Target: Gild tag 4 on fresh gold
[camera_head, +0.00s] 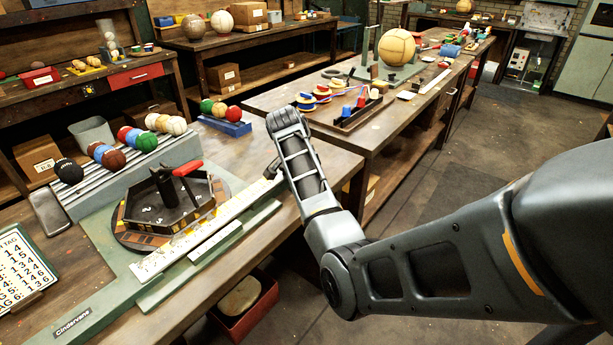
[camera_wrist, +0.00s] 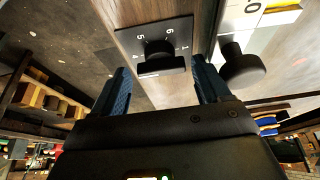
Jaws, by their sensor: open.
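My gripper (camera_wrist: 163,88) is open in the wrist view, with a blue finger on each side. Beyond the gap is a black dial plate (camera_wrist: 178,32) with white digits 4, 5, 6 and 1 and a black knob (camera_wrist: 160,56); I see no contact. Another black knob (camera_wrist: 243,66) is beside the right finger, near a white numbered strip (camera_wrist: 282,15). In the head view my arm hides the hand. A black hexagonal turret (camera_head: 168,212) with digits and a red lever (camera_head: 188,168) stands on a round base. A tag chart (camera_head: 20,262) lies at left.
A long white scale (camera_head: 205,226) runs beside the turret on a green base (camera_head: 88,318). Behind it, a ribbed rack (camera_head: 95,182) holds several coloured balls; a blue block (camera_head: 226,125) holds others.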

